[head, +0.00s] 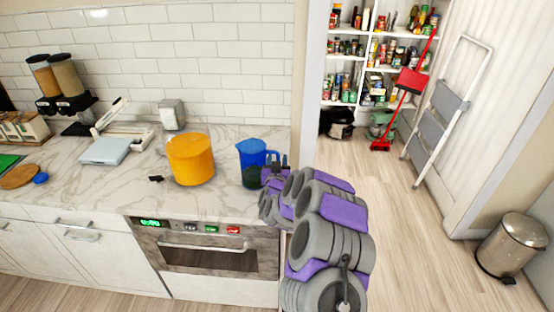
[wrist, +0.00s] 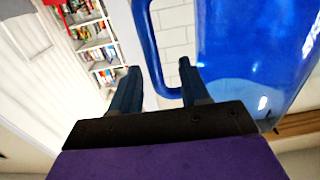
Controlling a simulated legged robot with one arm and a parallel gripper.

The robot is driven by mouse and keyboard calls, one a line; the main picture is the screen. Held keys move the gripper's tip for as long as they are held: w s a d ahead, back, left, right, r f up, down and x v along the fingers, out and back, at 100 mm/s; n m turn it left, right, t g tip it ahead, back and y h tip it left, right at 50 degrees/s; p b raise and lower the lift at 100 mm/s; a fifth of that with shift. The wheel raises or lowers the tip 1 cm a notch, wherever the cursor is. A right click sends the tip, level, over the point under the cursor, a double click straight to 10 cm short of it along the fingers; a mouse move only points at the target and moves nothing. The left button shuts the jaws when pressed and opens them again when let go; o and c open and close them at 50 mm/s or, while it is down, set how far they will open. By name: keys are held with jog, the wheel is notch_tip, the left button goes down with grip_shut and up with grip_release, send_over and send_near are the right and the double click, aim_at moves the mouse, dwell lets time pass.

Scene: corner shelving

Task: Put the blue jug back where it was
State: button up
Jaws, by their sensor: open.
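The blue jug (head: 251,155) stands upright on the marble counter near its right end, with its handle on the right side. Its lower part looks dark. My gripper (head: 276,164) is at the handle side of the jug. In the wrist view the jug's body (wrist: 245,50) fills the upper right. My gripper (wrist: 158,68) is open there, with one finger on each side of the lower part of the handle in the picture. I cannot tell whether a finger touches the handle.
A yellow-orange pot (head: 190,158) stands left of the jug. A metal napkin holder (head: 171,114), a white scale (head: 106,150) and cereal dispensers (head: 68,80) are farther left. An oven (head: 205,254) is below the counter. Pantry shelves (head: 348,62), a stepladder (head: 443,105) and a bin (head: 512,247) are right.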

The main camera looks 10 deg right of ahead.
jog(key=p+v, duration=0.2)
jog(key=v, duration=0.9)
jog(key=shift+d, duration=0.2)
jog(key=shift+r, duration=0.1)
jog(key=s+a+r+n+g+y, duration=0.55)
jog(key=s+a+g+y, duration=0.2)
jog(key=s+a, duration=0.35)
jog(key=s+d+r+g, duration=0.2)
jog(key=s+g, duration=0.1)
jog(key=s, duration=1)
jog(key=s+d+r+m+g+h, duration=0.1)
jog(key=s+d+r+g, duration=0.1)
jog(key=s, duration=1.1)
jog(key=s+d+r+m+g+h, duration=0.1)
jog(key=s+d+g, duration=0.3)
jog(key=s, duration=0.9)
jog(key=shift+r+g, duration=0.5)
jog(key=shift+g, duration=0.75)
